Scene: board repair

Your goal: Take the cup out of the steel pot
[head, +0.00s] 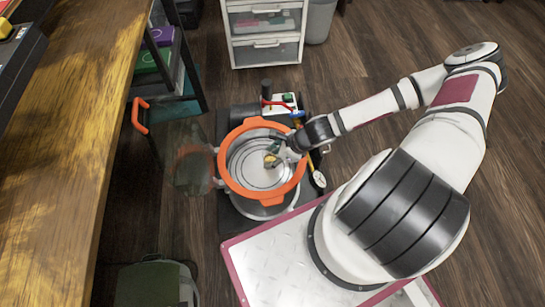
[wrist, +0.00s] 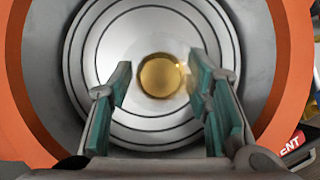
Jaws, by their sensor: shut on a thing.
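The steel pot (head: 232,187) stands low on the floor side, with a wide orange rim and a ringed pale steel inside. Its orange rim (wrist: 287,60) and ringed floor (wrist: 100,50) fill the wrist view. The small gold round cup (wrist: 163,76) is inside the pot; in the head view it is a yellow spot (head: 270,161) at my fingertips. My gripper (head: 276,152) reaches into the pot from the right.
A wooden bench (head: 75,120) runs along the left. A white drawer unit (head: 265,50) and grey bin (head: 319,20) stand behind. A small device with red and blue parts (head: 280,103) sits just behind the pot. Open floor (head: 380,60) lies at the back right.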

